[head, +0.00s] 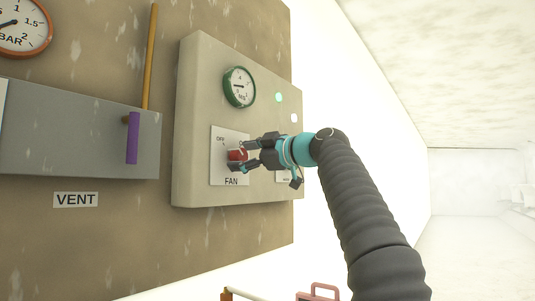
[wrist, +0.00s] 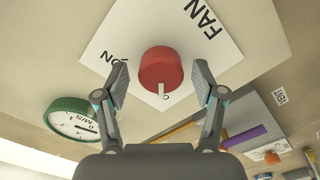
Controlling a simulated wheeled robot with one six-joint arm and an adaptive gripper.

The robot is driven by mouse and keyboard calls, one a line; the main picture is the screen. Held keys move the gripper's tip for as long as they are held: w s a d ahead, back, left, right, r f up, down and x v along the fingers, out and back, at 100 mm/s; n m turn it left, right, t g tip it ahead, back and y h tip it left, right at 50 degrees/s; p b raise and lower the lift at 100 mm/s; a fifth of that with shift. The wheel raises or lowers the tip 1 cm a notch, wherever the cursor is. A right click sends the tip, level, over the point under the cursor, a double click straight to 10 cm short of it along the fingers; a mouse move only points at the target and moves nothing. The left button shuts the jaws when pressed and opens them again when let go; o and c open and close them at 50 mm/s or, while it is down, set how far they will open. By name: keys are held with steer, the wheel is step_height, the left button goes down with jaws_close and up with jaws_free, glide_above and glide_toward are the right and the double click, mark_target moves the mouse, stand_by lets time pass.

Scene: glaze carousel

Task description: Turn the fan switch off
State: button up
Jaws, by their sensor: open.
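The fan switch is a red round knob (head: 236,155) on a white plate (head: 216,172) marked OFF at upper left and FAN below. In the wrist view, the knob (wrist: 160,66) has a white pointer mark toward the picture's bottom, at a partly hidden letter on the OFF side. ON is printed at the left there, away from the mark. My gripper (head: 241,156) is at the knob, with a finger on either side. In the wrist view, my gripper (wrist: 160,82) is open, with gaps between both fingers and the knob.
A green-rimmed gauge (head: 239,87) and a lit green lamp (head: 278,97) are on the same beige panel (head: 190,120). A purple handle (head: 132,138) and a VENT label (head: 75,199) are to the left. A red-rimmed pressure gauge (head: 22,27) is at upper left.

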steer(key=v, duration=1.1)
steer(key=shift+s, duration=0.2)
steer(key=w+d+f+m+h, duration=0.2)
steer(key=w+f+m+h, duration=0.1)
steer(key=f+m, duration=0.35)
steer(key=w+d+f+m+h, duration=0.25)
steer(key=f+m, duration=0.25)
steer(key=f, duration=0.3)
steer(key=s+d+f+m+g+h+p, duration=0.1)
steer(key=s+f+m, duration=0.15)
steer(key=f, duration=0.35)
steer(key=s+d+f+m+g+h+p, duration=0.1)
steer(key=d+f+m+h, duration=0.15)
steer(key=f, duration=0.25)
steer(key=s+d+f+m+g+h+p, duration=0.2)
steer(key=s+f+m+g+h+p, duration=0.15)
steer(key=s+f, duration=1.2)
steer(key=s+f+h+p, duration=0.1)
steer(key=s+f+p, duration=0.2)
steer(key=s, duration=1.3)
steer(key=shift+s+h+p, duration=0.25)
steer(key=shift+h+p, duration=0.1)
steer(key=shift+p, duration=0.2)
